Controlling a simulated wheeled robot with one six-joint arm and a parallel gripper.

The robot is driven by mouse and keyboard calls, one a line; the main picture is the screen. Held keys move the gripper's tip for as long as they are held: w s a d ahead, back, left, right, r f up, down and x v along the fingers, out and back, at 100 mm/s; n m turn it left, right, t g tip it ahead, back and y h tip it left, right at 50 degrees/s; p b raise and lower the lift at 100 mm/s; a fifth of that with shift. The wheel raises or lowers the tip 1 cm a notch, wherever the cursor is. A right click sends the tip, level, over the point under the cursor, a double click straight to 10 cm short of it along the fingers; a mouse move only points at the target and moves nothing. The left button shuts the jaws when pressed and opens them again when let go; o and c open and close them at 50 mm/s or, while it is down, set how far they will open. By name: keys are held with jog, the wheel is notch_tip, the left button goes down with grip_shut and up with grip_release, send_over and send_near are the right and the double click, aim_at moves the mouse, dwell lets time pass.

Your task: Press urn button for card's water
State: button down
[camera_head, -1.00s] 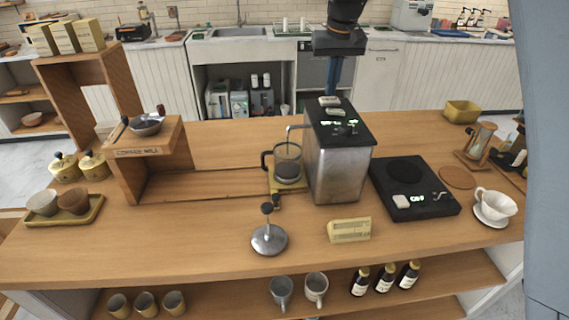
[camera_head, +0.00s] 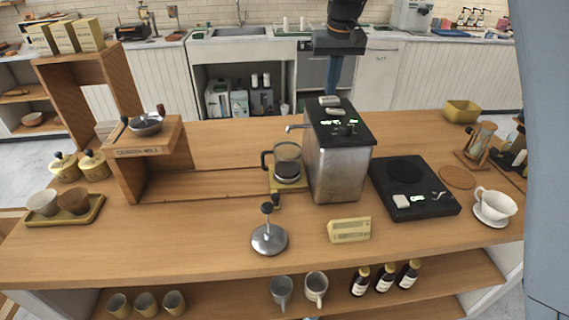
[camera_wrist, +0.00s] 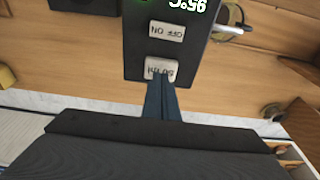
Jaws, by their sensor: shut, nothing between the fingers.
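The steel urn (camera_head: 338,165) stands on the counter with a black top, green lit readouts and two pale buttons. My gripper (camera_wrist: 160,82) is shut and empty, with its fingertips at the pale button (camera_wrist: 158,69) at the near end of the urn's top in the wrist view. I cannot tell whether they touch or press it. The ON/OFF button (camera_wrist: 167,31) lies beyond, beside a 95°C readout. A cream card (camera_head: 349,229) stands in front of the urn.
A press lid with plunger (camera_head: 268,238) lies in front of the jug. A wooden mill stand (camera_head: 150,155) is to the left. The front counter between them is mostly clear.

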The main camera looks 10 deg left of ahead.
jog(key=shift+f+b, duration=0.3)
jog(key=shift+f, duration=0.5)
dwell(0.4)
jog(key=shift+r, duration=0.1)
jog(key=shift+r+p, duration=0.65)
jog(key=shift+r, duration=0.05)
dwell(1.5)
jog(key=shift+r+p, duration=1.7)
jog(key=shift+r, duration=0.85)
jog(key=s+d+f+m, duration=0.1)
jog(key=s+d+f, duration=0.3)
jog(key=s+d, duration=0.5)
jog(key=s+d+f+m, duration=0.1)
jog(key=s+d+f, duration=0.35)
jog(key=s, duration=0.75)
jog(key=s+d+f+m, duration=0.1)
jog(key=s+d+f, duration=0.4)
jog(key=s, duration=0.6)
notch_tip(320, 180, down, 8)
jog(key=d+b, duration=0.1)
jog(key=b, duration=0.6)
jog(key=shift+s+d+r+g+h, duration=0.15)
jog(key=shift+s+g+h, duration=0.15)
jog(key=shift+g, duration=0.1)
